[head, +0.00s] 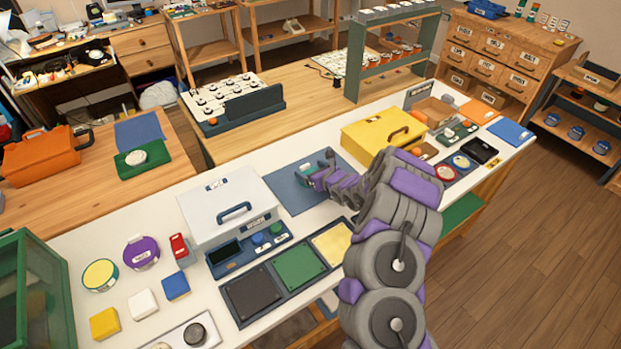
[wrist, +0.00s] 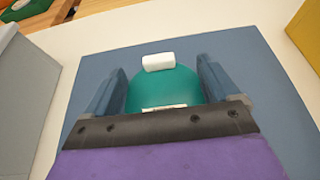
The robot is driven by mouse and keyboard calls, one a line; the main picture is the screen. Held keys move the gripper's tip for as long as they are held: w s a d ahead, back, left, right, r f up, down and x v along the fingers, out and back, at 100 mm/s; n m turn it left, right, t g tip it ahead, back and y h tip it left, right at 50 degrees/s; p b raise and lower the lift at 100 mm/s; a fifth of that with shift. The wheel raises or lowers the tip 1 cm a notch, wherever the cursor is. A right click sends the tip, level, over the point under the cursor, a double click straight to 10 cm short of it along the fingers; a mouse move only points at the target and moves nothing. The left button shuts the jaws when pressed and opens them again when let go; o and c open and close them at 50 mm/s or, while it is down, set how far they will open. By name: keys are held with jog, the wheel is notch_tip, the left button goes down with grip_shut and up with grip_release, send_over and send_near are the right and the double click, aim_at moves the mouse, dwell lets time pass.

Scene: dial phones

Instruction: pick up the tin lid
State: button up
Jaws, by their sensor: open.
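A teal round piece with a white block-like knob, which looks like the tin lid (wrist: 165,92), lies on the blue-grey mat (wrist: 80,150). In the head view the lid shows only as a small teal patch (head: 306,169) at my gripper (head: 318,170), on the mat (head: 285,193). In the wrist view my gripper (wrist: 161,76) is open, with one blue-grey finger on each side of the lid. Small gaps seem to show at the fingertips; contact nearer the palm cannot be told. The palm hides the near part of the lid.
A white case (head: 225,205) stands left of the mat and a yellow box (head: 384,135) stands to its right. A tray with dark, green and yellow panels (head: 295,264) lies in front. Bare white tabletop shows behind the mat.

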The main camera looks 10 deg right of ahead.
jog(key=shift+x, duration=1.3)
jog(key=shift+c, duration=0.4)
